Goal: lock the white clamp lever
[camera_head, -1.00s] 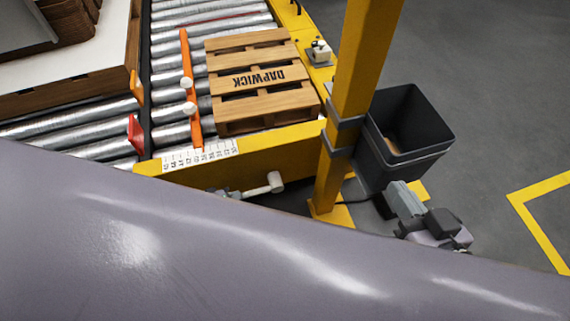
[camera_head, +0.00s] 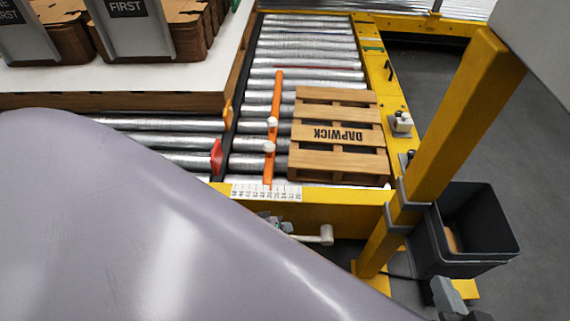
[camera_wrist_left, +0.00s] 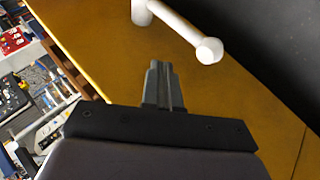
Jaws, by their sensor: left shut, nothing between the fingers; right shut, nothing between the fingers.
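A wooden pallet (camera_head: 337,112) lies on the rollers beside an orange bar (camera_head: 275,95) with white knobs. A yellow post (camera_head: 450,125) and a dark bin (camera_head: 480,260) stand right of the lever. A white-topped table (camera_head: 195,83) is at upper left.

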